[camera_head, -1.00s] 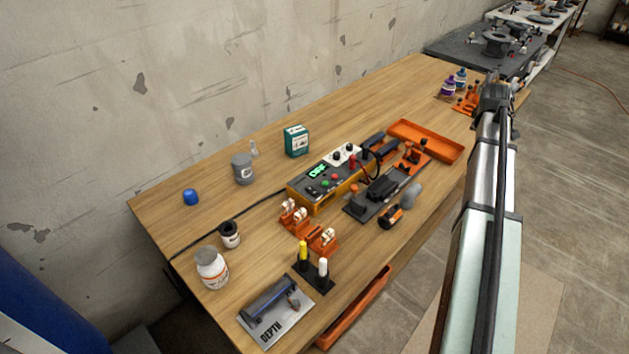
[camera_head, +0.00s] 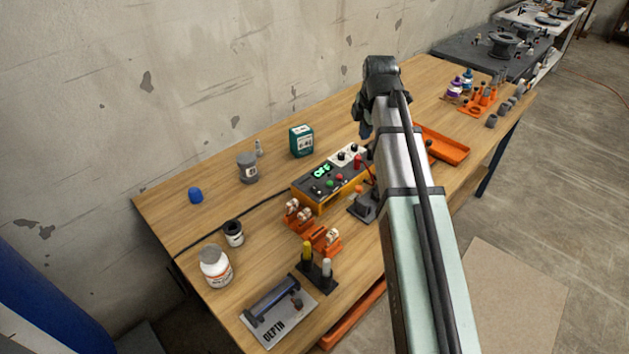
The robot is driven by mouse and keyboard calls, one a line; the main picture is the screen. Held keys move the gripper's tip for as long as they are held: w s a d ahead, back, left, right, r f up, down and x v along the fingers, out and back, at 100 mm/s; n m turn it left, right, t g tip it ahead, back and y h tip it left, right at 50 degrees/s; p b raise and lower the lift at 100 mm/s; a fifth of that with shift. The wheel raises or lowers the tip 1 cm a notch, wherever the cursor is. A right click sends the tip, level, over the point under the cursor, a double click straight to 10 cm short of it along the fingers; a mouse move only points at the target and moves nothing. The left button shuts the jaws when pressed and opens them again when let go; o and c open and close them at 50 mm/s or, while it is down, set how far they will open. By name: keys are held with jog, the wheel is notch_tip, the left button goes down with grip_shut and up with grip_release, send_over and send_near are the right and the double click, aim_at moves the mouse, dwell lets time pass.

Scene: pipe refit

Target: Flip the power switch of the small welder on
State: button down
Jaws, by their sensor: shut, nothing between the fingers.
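The small welder (camera_head: 313,202) is an orange-yellow box with a dark sloped panel, standing at the middle of the wooden table. Its panel carries a lit green display (camera_head: 322,170), a red and a green button, and a dark switch (camera_head: 317,189) at the left end; the switch position is too small to tell. My gripper (camera_head: 364,128) is shut and empty, above the table just beyond the welder's right end, pointing down. My arm hides part of the table right of the welder.
An orange tray (camera_head: 445,146) lies right of my arm. Orange holders with white parts (camera_head: 297,215) stand in front of the welder. A green box (camera_head: 301,141) and a grey jar (camera_head: 247,167) stand behind. A black cable runs left.

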aim_at(314, 188)
jog(key=s+a+n+g, duration=0.1)
jog(key=s+a+n, duration=0.1)
jog(key=s+a, duration=0.2)
jog(key=s+a+r+n+g, duration=0.1)
jog(key=s+a+n, duration=0.2)
jog(key=a, duration=0.5)
jog(key=shift+s+a+n+y, duration=0.25)
jog(key=shift+s+n+y, duration=0.05)
jog(key=shift+s+y, duration=0.15)
jog(key=f, duration=0.4)
jog(key=w+a+f, duration=0.1)
jog(key=f, duration=0.8)
jog(key=shift+w+a+f, duration=0.2)
jog(key=shift+f, duration=0.2)
jog(key=shift+f, duration=0.2)
jog(key=shift+s+d+r, duration=0.15)
jog(key=shift+s+d, duration=0.35)
jog(key=shift+s, duration=0.05)
jog(key=shift+r, duration=0.15)
notch_tip(314, 188, up, 14)
jog(key=s+d, duration=0.1)
jog(key=shift+s+d+f, duration=0.15)
jog(key=shift+d+f, duration=0.05)
